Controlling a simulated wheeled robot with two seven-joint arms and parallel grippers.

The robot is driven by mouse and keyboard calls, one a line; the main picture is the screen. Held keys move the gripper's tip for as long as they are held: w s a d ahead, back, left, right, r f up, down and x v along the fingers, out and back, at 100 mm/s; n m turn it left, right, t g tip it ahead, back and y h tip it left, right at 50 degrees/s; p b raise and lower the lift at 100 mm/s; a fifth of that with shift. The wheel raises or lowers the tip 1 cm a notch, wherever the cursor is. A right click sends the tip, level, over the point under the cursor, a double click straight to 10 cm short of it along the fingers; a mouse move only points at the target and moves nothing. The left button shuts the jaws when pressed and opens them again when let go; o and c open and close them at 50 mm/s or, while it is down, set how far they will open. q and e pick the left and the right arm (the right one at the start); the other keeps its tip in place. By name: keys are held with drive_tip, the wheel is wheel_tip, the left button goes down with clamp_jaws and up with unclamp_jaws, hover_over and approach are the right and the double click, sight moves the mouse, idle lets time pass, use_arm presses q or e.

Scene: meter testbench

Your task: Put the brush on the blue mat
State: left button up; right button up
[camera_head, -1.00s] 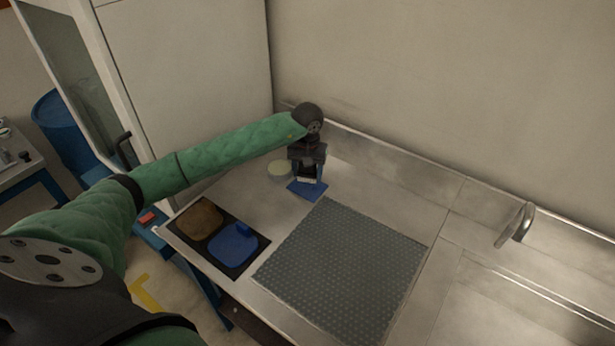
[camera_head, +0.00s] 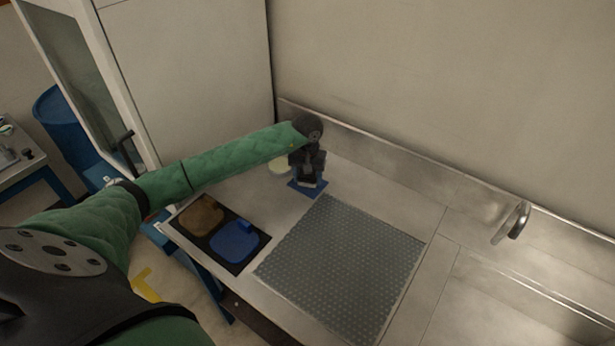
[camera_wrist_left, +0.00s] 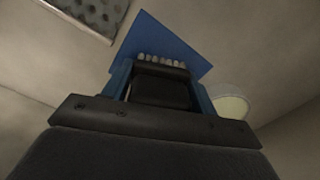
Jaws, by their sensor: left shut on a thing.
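The blue mat (camera_head: 296,187) is a small flat blue square on the metal bench near the back wall. It also shows in the left wrist view (camera_wrist_left: 160,34). My left gripper (camera_head: 309,177) points down over the mat and is shut on the brush. In the left wrist view, the brush (camera_wrist_left: 161,60) shows as a row of pale bristle tufts at the fingertips, in front of the mat. The gripper hides most of the brush. I cannot tell whether the brush touches the mat. My right gripper is not in view.
A pale round object (camera_head: 279,167) stands close left of the gripper. A dark tray (camera_head: 239,268) with a brown piece (camera_head: 200,216) and a blue piece (camera_head: 234,241) lies at the bench's front left. A grey textured mat (camera_head: 345,262) lies flat at the middle. A metal handle (camera_head: 518,220) stands at right.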

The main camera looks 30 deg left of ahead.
use_arm(q)
drive_tip(key=o, duration=1.2)
wheel_tip(320, 180, up, 12)
drive_tip(key=shift+r, duration=0.1)
